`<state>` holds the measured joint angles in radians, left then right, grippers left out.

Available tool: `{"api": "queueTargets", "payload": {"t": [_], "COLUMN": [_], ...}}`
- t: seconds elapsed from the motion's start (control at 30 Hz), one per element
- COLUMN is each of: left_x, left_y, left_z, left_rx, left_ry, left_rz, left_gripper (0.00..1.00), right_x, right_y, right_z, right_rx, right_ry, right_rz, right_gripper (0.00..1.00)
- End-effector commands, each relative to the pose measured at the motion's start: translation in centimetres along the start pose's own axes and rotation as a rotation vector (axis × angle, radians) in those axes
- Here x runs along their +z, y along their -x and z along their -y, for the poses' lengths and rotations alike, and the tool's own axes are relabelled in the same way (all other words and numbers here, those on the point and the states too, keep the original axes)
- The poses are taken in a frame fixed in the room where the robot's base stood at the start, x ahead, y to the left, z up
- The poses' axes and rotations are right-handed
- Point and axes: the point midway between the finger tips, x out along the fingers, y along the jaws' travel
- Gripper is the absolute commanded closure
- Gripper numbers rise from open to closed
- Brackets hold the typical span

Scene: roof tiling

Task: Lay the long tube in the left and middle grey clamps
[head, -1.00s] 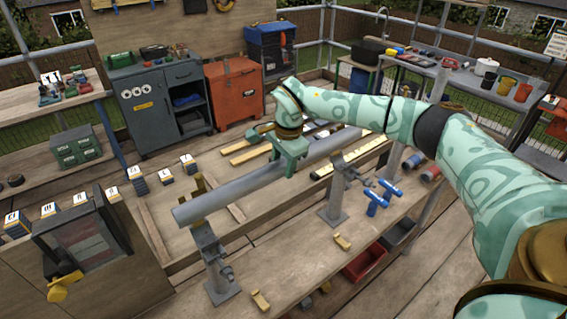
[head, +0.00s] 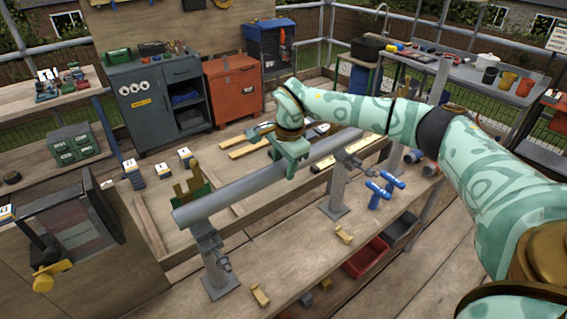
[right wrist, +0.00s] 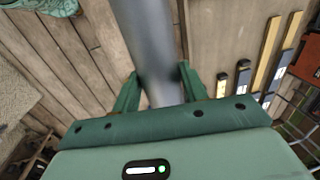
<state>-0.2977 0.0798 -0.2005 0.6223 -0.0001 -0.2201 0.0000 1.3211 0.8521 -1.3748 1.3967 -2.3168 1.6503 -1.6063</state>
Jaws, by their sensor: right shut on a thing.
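The long grey tube (head: 240,190) runs slanting across the head view, its near end at the left. My right gripper (head: 290,160) is shut on the tube toward its far half. In the right wrist view the tube (right wrist: 148,40) passes between the two green fingers (right wrist: 158,90). The left grey clamp (head: 207,240) stands under the near end of the tube. The middle grey clamp (head: 340,180) stands on the near side of the tube's far part. I cannot tell whether the tube touches either clamp. My left gripper is not in view.
Blue-handled tools (head: 380,193) stand right of the middle clamp. A dark rack (head: 85,225) stands at the left. Yellow strips (head: 250,143) lie behind the tube.

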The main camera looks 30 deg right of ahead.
Motion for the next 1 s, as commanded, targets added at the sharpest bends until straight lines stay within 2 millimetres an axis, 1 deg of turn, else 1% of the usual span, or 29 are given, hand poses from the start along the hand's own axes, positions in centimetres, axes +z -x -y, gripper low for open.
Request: {"api": "queueTargets", "payload": {"t": [0.03,0.13,0.7,1.0], "left_x": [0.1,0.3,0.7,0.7], "left_y": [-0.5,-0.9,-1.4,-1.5], "left_z": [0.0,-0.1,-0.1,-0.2], "left_rx": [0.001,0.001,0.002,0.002], "left_ry": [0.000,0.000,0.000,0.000], "left_rz": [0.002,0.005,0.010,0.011], "left_gripper": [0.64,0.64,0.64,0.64], "right_x": [0.0,0.0,0.0,0.0], "right_y": [-0.3,-0.8,-3.5,-4.1], "right_z": [0.1,0.0,-0.4,-0.5], "right_rx": [-0.004,-0.003,-0.004,-0.004], "right_ry": [0.000,0.000,0.000,0.000], "right_rz": [0.001,0.001,0.001,0.001], "right_gripper": [1.00,1.00,1.00,1.00]}}
